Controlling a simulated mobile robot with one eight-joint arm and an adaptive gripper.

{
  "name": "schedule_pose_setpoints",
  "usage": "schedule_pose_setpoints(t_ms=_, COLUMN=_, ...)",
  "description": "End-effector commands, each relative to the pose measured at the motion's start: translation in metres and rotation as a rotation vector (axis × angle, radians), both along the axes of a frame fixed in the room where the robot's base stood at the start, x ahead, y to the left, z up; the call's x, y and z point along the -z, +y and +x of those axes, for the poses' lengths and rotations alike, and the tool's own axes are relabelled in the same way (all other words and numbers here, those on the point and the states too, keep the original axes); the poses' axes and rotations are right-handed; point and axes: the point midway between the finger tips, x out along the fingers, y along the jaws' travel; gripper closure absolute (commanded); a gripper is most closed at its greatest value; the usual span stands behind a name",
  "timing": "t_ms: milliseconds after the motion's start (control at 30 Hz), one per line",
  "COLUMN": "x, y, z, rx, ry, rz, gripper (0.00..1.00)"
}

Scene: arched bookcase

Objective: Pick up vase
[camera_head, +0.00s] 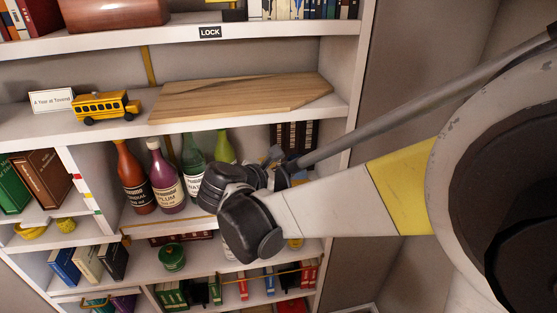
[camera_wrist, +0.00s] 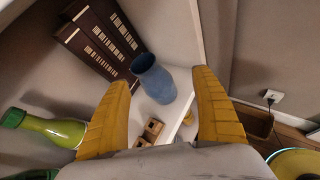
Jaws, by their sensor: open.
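The vase (camera_wrist: 155,80) is blue and stands on a white shelf in the wrist view, between and beyond my two yellow fingers. My gripper (camera_wrist: 165,90) is open, with one finger on each side of the vase in the picture and nothing held. I cannot tell how far the fingertips are from it. In the head view my arm's dark wrist covers most of that spot. Only a small blue-grey patch (camera_head: 272,155) shows beside the wrist, and I cannot tell if it is the vase.
Dark books (camera_wrist: 97,40) stand behind the vase. Bottles (camera_head: 165,180) stand left of my wrist. A wooden board (camera_head: 235,97) lies on the shelf above.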

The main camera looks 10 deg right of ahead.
Motion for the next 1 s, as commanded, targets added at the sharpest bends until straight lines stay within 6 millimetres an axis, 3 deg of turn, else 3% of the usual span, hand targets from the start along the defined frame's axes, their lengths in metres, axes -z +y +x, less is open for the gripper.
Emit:
schedule_pose_setpoints(t_ms=100, x=0.002, y=0.020, z=0.014, rx=-0.071, ry=0.048, rz=-0.173, gripper=0.24)
schedule_pose_setpoints(t_ms=233, x=0.003, y=0.026, z=0.021, rx=-0.100, ry=0.072, rz=-0.256, gripper=0.24)
schedule_pose_setpoints(t_ms=1000, x=0.036, y=-0.041, z=0.086, rx=-0.098, ry=0.074, rz=-0.261, gripper=0.24)
